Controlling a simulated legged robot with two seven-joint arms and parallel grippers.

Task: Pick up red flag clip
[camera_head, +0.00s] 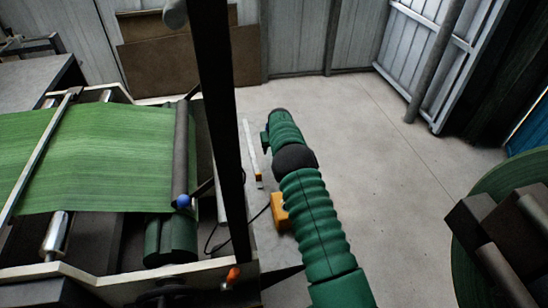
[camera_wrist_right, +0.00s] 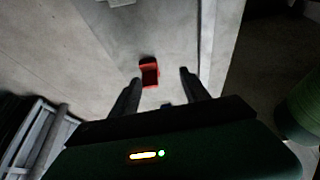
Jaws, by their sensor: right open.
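The red flag clip (camera_wrist_right: 149,73) shows in the right wrist view as a small red piece with a dark upper end, lying on a pale grey surface. My right gripper (camera_wrist_right: 160,77) is open. Its two dark fingers stand on either side of the clip in the picture, with clear gaps, and nothing is held. How far above the clip they are, I cannot tell. In the head view my green right arm reaches up the middle; its fingers are not clearly visible, and I cannot make out the clip there. My left gripper is not in view.
A machine with a green sheet (camera_head: 95,155) and rollers stands at the left, behind a dark upright post (camera_head: 222,120). A yellow-orange block (camera_head: 280,211) and a thin white bar (camera_head: 251,150) are beside my arm. A large green roll (camera_head: 480,235) stands right. Floor between is clear.

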